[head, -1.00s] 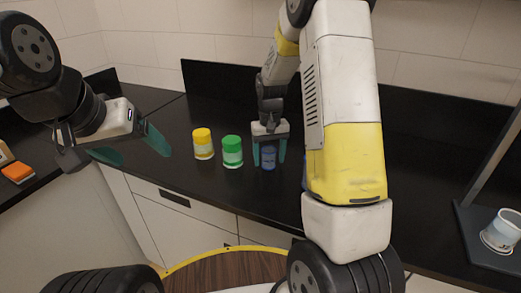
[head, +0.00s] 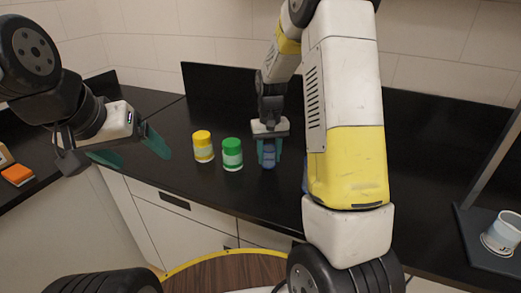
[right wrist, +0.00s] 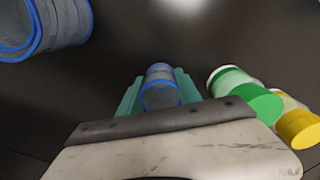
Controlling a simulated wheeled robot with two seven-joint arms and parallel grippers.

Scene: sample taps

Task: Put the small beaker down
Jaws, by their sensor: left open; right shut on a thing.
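The small beaker (head: 269,160), blue-tinted with a blue rim, is upright between the teal fingers of my right gripper (head: 269,155). In the right wrist view the small beaker (right wrist: 161,92) sits between both fingers (right wrist: 160,92), which are shut on it. Its base is at or very near the black counter; I cannot tell whether it touches. My left gripper (head: 131,150) is open and empty, left of the jars and over the counter's front edge.
A green-lidded jar (head: 232,155) stands just left of the beaker, with a yellow-lidded jar (head: 203,146) further left. A larger blue-rimmed beaker (right wrist: 42,25) stands on the other side, mostly hidden by my arm in the head view. A white cup (head: 502,234) is far right.

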